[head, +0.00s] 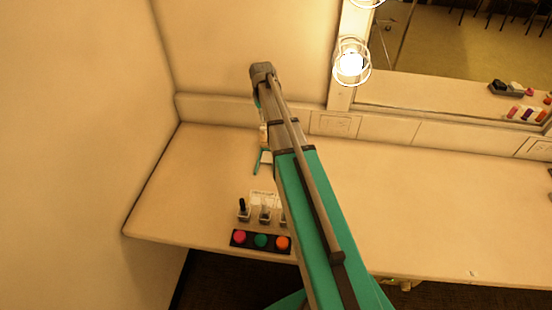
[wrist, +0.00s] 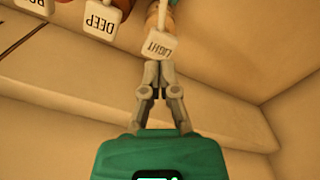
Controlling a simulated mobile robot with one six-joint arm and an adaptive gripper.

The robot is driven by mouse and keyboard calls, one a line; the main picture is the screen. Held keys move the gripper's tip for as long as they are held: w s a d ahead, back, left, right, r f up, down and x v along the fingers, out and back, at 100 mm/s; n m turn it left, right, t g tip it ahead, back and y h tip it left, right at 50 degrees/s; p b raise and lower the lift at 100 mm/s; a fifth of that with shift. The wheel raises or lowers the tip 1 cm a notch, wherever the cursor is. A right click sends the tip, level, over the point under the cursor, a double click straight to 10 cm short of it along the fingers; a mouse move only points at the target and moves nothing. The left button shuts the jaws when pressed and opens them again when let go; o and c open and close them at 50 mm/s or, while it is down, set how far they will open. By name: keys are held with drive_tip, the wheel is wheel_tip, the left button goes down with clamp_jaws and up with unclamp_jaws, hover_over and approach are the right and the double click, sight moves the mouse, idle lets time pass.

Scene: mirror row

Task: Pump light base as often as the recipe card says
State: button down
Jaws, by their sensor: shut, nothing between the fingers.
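The light base bottle (wrist: 164,18) shows at the top of the wrist view, with a white tag reading LIGHT (wrist: 160,47) hanging from it. Its pump head is out of frame. My gripper (wrist: 158,66) is shut and empty, its fingertips close to the lower edge of that tag; I cannot tell whether they touch. A tag reading DEEP (wrist: 103,20) hangs to the left. In the head view a pale bottle (head: 263,136) shows beside my arm, which hides the others. A white card (head: 262,198) stands behind small jars; its writing is too small to read.
A dark tray (head: 262,251) with pink, green and orange rounds sits at the counter's front edge. Small dark-capped jars (head: 243,211) stand behind it. A teal-and-white item (head: 263,160) lies farther back. The counter (head: 450,210) right of my arm is mostly clear. Walls close off the left and back.

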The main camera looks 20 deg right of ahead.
sight(264, 126)
drive_tip(key=shift+f+b, duration=1.95)
drive_tip(key=shift+r, duration=0.25)
idle(0.4)
drive_tip(key=shift+r+p, duration=1.7)
drive_tip(key=shift+p, duration=0.3)
drive_tip(key=shift+f+b, duration=1.9)
drive_tip(key=shift+b, duration=0.05)
drive_tip(key=shift+r, duration=0.15)
drive_tip(key=shift+r+p, duration=1.75)
drive_tip(key=shift+p, duration=0.2)
drive_tip(key=shift+f, duration=0.25)
